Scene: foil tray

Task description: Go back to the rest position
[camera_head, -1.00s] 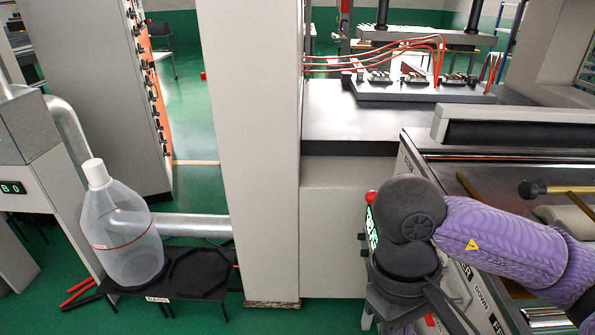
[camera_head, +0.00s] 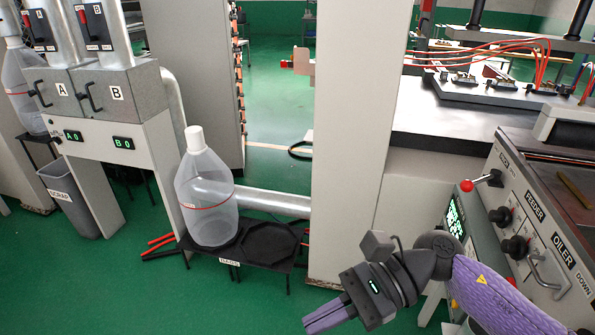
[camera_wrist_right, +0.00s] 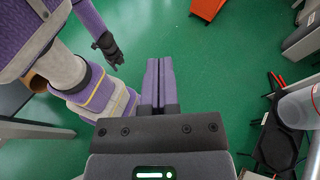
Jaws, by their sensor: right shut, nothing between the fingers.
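My right gripper (camera_head: 328,316) is at the lower middle of the head view, its purple fingers together and pointing left. Nothing is between the fingers. In the right wrist view the closed fingers (camera_wrist_right: 159,82) point over the bare green floor, with parts of my own body to their left. The right arm comes in from the lower right of the head view. My left gripper does not show in the head view.
A clear bottle (camera_head: 208,195) stands on a black stand (camera_head: 268,246) left of a grey pillar (camera_head: 352,140). The feeder and oiler panel (camera_head: 535,215) with knobs is close to my right arm. An orange box (camera_wrist_right: 207,9) lies on the floor.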

